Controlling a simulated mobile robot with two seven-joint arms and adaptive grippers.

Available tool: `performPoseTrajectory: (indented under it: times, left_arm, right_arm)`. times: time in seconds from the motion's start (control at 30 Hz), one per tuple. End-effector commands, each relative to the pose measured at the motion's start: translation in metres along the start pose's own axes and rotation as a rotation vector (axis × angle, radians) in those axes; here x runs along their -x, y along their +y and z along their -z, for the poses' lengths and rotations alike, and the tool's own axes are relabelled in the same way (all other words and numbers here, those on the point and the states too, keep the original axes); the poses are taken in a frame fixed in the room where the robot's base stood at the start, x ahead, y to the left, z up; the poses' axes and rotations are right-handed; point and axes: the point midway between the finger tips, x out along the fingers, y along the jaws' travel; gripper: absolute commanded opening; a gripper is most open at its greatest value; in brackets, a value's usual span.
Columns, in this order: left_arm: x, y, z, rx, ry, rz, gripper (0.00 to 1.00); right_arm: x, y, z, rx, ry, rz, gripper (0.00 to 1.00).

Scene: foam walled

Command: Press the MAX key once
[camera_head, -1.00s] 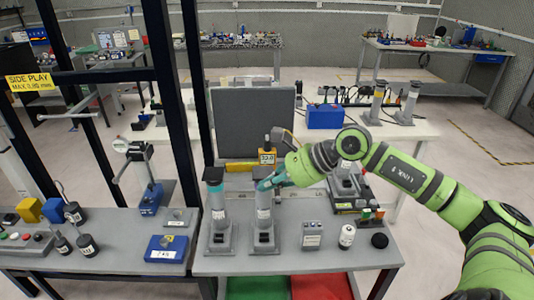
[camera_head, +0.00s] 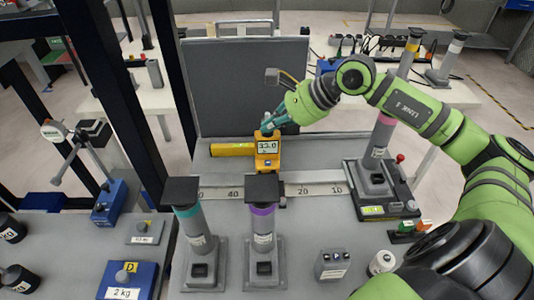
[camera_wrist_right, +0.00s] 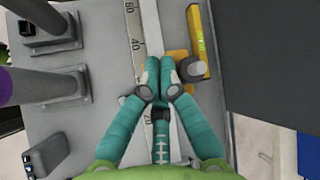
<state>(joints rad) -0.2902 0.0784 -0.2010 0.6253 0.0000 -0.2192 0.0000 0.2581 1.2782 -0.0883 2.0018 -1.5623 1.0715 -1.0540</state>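A yellow gauge (camera_head: 276,160) with a lit display reading about 33.0 stands at the middle of the bench, behind a ruler strip. A small blue key (camera_head: 267,162) shows below its display; its label is too small to read. My right gripper (camera_head: 268,126) is at the top of the gauge, just above the display; I cannot tell whether it touches. In the right wrist view the two teal fingers (camera_wrist_right: 160,68) are shut together with nothing between them, over the yellow gauge, which they mostly hide. My left gripper is not in view.
Two grey posts, with a teal band (camera_head: 195,225) and a purple band (camera_head: 262,225), stand in front. A grey button box (camera_head: 332,265) and white cylinder (camera_head: 382,262) are front right. A dark panel (camera_head: 245,85) rises behind the gauge. A ruler strip (camera_head: 305,190) crosses the bench.

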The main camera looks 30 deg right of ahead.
Motion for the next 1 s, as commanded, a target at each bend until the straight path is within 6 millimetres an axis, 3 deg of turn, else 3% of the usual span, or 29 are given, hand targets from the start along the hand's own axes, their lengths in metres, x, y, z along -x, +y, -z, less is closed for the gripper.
performPoseTrajectory:
  times: [0.63, 1.0]
  left_arm:
    - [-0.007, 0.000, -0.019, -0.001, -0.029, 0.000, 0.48]
    - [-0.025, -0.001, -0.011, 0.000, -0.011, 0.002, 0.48]
  right_arm:
    - [-0.008, 0.006, 0.005, -0.002, -0.001, 0.000, 0.00]
    - [-0.037, 0.027, 0.027, -0.003, -0.001, -0.001, 0.00]
